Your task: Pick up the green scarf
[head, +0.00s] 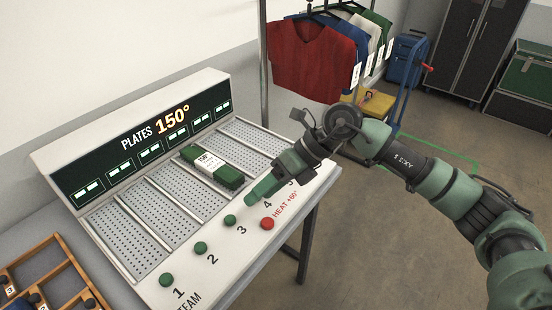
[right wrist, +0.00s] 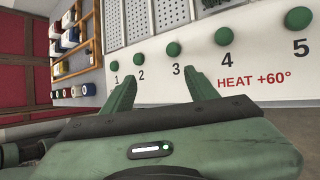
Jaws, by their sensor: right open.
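The green scarf (head: 229,177) lies folded with a white printed band around it. It rests on a perforated plate of the heated panel (head: 145,295), right of the panel's middle in the head view. My right gripper (head: 254,197) is above the panel's front edge, nearer than the scarf and to its right, apart from it. In the right wrist view its two green fingers (right wrist: 163,93) are spread with nothing between them. In that view the scarf is not clearly visible. My left gripper is not in view.
Green knobs and a red button (head: 267,223) line the panel's front edge. A display reading PLATES 150° (head: 157,128) stands behind the plates. A wooden rack (head: 45,270) is at lower left. Hanging shirts (head: 312,60), a blue trolley (head: 415,75) and open floor lie beyond.

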